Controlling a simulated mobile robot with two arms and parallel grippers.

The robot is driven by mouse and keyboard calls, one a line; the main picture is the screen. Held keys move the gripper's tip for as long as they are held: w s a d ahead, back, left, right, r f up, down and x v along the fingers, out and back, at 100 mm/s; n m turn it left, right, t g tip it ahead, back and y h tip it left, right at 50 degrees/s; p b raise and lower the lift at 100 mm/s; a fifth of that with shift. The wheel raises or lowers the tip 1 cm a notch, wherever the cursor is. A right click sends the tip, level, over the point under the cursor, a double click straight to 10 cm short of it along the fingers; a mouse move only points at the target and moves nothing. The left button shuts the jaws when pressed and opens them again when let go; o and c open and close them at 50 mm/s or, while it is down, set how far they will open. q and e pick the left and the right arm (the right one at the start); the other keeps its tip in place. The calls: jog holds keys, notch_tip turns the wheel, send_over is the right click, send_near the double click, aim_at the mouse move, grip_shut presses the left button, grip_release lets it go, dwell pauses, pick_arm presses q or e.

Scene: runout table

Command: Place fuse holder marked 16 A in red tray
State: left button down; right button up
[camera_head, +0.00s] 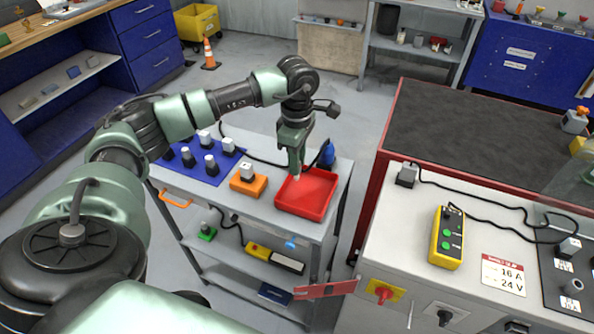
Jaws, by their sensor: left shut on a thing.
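The red tray (319,207) lies on the right part of the grey cart top. My left gripper (297,174) points down over the tray's back left part. It is shut on a small pale thing, mostly hidden by the fingers; its marking cannot be read, and I cannot tell if it touches the tray. Several dark fuse holders with white tops (211,165) stand on a blue mat (204,176) at the cart's left. Another white-topped piece (247,173) sits on an orange block (248,186) left of the tray. My right gripper is not in view.
A blue bottle-like thing (328,154) stands behind the tray. A dark cable crosses the cart top. At right, a bench carries a yellow box with green buttons (447,238), a sign (504,274) reading 16 A and 24 V, and a dark panel (566,270).

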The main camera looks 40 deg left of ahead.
aim_at(297, 179)
pick_arm(q)
notch_tip(297, 179, down, 4)
jog(key=shift+f+p, duration=0.1)
jog(key=shift+p, duration=0.4)
jog(key=shift+f, duration=0.25)
jog(key=shift+f, duration=0.2)
jog(key=c, duration=1.3)
grip_release()
jog(key=shift+r, duration=0.1)
